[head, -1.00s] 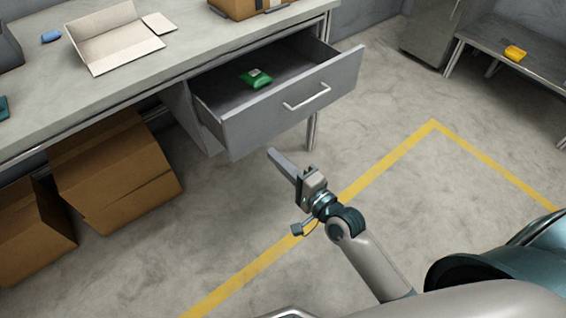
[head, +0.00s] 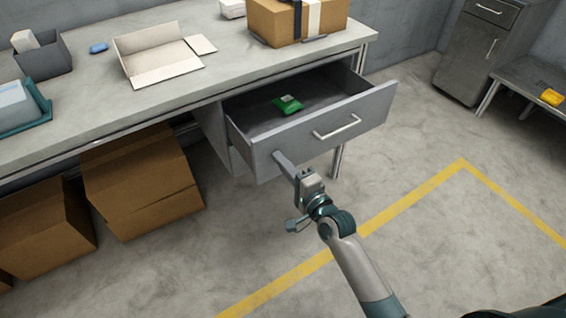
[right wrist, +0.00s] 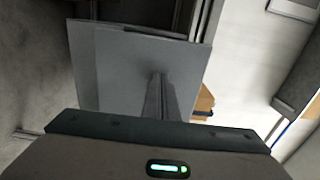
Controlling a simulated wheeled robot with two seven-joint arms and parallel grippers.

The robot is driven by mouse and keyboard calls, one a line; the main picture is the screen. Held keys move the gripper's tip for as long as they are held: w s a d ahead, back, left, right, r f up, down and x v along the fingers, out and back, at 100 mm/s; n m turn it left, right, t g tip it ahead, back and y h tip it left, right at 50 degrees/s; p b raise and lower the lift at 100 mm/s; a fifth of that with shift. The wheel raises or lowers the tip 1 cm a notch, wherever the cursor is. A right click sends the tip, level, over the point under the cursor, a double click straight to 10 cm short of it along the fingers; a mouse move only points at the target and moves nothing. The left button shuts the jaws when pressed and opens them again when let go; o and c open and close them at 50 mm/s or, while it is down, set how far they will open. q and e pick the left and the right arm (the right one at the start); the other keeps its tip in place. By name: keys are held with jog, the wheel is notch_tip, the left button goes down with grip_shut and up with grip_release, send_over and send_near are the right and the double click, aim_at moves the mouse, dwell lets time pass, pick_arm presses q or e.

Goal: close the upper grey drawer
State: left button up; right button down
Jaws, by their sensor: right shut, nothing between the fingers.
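The upper grey drawer (head: 290,142) under the workbench is pulled open. Its flat front bears a pale bar handle (head: 337,126). A green packet (head: 287,105) lies inside. My right gripper (head: 279,158) is shut and empty, its fingers pointing at the lower left part of the drawer front, left of the handle. In the right wrist view the shut fingers (right wrist: 157,88) overlap the grey drawer front (right wrist: 110,70). I cannot tell whether the tips touch it. My left gripper is not in view.
The workbench top (head: 200,90) holds an open carton (head: 160,55), a taped box (head: 290,20) and a grey bin (head: 45,55). Brown boxes (head: 140,185) stand below it at left. A metal cabinet (head: 475,55) stands back right. The floor in front is clear, with yellow lines (head: 410,197).

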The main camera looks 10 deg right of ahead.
jog(key=x, duration=0.8)
jog(key=shift+w+a, duration=0.1)
jog(key=shift+w, duration=0.1)
jog(key=b+x, duration=0.1)
jog(key=x, duration=0.4)
jog(key=shift+w+f+b, duration=0.15)
jog(key=shift+w+b, duration=0.2)
jog(key=shift+b, duration=0.05)
jog(key=b+x, duration=0.2)
jog(key=x, duration=0.3)
jog(key=shift+w+a, duration=0.15)
jog(key=shift+w, duration=0.05)
jog(key=shift+w+a, duration=0.1)
jog(key=shift+w, duration=0.3)
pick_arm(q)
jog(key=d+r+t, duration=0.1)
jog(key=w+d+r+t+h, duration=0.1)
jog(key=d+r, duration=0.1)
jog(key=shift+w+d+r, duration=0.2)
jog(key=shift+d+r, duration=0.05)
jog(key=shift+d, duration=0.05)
pick_arm(e)
jog(key=shift+r, duration=0.45)
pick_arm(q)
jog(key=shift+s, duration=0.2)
